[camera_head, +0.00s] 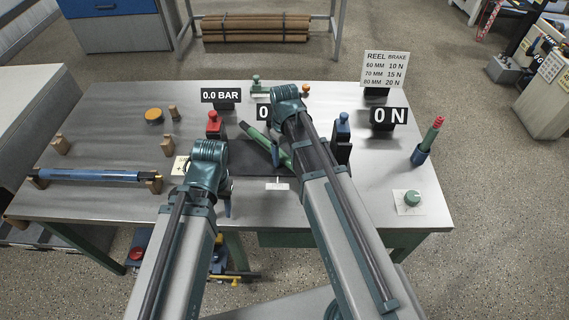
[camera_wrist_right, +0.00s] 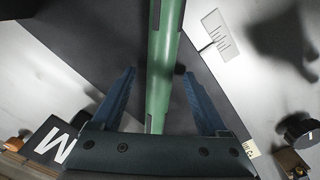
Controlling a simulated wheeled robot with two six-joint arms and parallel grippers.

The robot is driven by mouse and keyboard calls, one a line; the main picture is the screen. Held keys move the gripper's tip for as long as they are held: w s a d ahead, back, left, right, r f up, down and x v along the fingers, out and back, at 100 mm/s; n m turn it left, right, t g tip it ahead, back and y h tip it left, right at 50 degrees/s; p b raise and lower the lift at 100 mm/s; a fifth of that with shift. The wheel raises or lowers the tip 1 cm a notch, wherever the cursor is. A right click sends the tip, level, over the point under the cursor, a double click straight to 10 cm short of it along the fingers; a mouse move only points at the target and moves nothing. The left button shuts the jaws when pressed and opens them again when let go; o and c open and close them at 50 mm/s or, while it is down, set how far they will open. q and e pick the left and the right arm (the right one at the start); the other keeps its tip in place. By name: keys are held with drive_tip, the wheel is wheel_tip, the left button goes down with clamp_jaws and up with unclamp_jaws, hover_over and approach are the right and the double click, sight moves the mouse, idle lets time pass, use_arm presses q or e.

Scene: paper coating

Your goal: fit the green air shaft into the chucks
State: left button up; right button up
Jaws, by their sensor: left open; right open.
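The green air shaft (camera_head: 259,139) lies slanted over the dark mat, between the red-topped chuck stand (camera_head: 213,126) and the blue-topped chuck stand (camera_head: 342,126). Its near part is partly covered by my right arm. In the right wrist view the shaft (camera_wrist_right: 164,60) runs between the two blue fingers of my right gripper (camera_wrist_right: 159,73), which are apart with gaps on both sides. My left gripper (camera_head: 226,206) is open, near the table's front, left of the shaft; its fingers are mostly hidden by its wrist.
A blue roll (camera_head: 90,175) rests on wooden supports at the left. A green shaft-like tool with a red top (camera_head: 433,132) stands at the right, behind a green knob (camera_head: 412,198). Display signs (camera_head: 221,96) line the back.

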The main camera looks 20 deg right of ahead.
drive_tip(key=shift+f, duration=0.5)
drive_tip(key=shift+r, duration=0.15)
drive_tip(key=shift+c, duration=0.4)
clamp_jaws()
idle(0.5)
